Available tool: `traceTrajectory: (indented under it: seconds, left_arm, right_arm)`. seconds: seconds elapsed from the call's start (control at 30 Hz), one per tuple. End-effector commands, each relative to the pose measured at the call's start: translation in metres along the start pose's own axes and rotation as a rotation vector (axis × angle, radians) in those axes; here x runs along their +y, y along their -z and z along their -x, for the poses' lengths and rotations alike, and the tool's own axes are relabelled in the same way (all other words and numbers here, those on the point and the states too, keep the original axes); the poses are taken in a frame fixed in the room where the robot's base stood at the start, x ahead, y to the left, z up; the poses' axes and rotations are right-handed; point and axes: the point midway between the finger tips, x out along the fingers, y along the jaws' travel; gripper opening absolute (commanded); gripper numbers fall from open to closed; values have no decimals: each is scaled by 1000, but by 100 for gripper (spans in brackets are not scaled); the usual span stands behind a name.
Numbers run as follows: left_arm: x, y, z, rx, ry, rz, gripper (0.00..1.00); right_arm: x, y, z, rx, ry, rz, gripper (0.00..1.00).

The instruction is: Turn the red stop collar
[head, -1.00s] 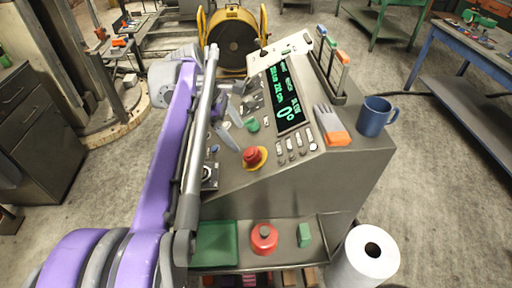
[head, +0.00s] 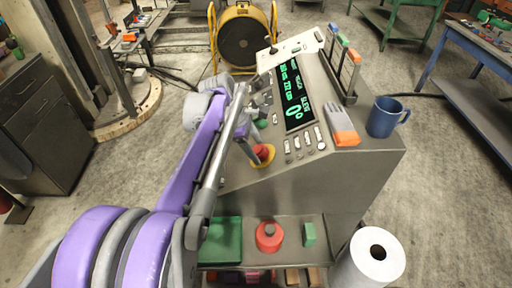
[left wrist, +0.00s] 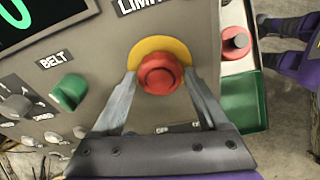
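A red round stop (head: 262,151) on a yellow ring (head: 267,160) sits on the sloping grey console face in the head view. It also shows in the left wrist view as a red knob (left wrist: 160,74) over its yellow ring (left wrist: 150,46). My left gripper (head: 254,152) is at it; in the left wrist view its two fingers (left wrist: 160,76) stand apart, one on each side of the knob. Their tips are close to the knob's sides, with no clear grip visible. My right gripper is not in view.
A green knob (left wrist: 70,91) is beside the stop. A red round piece (head: 268,236), a green tray (head: 221,240) and a green block (head: 309,234) are on the shelf below.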

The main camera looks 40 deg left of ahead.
Motion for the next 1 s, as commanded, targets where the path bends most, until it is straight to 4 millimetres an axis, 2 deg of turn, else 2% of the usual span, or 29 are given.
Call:
traceTrajectory:
  seconds: [0.03, 0.07, 0.33, 0.67, 1.0]
  left_arm:
    - [0, 0, 0, 0, 0, 0, 66]
    - [0, 0, 0, 0, 0, 0, 60]
    - [0, 0, 0, 0, 0, 0, 12]
    - [0, 0, 0, 0, -7, -47, 10]
    - [-1, 0, 0, 0, -42, -278, 10]
  right_arm:
    - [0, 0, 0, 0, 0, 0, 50]
    - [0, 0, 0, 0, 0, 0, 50]
    - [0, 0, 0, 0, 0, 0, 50]
    - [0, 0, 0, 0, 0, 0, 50]
    - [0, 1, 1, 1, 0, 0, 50]
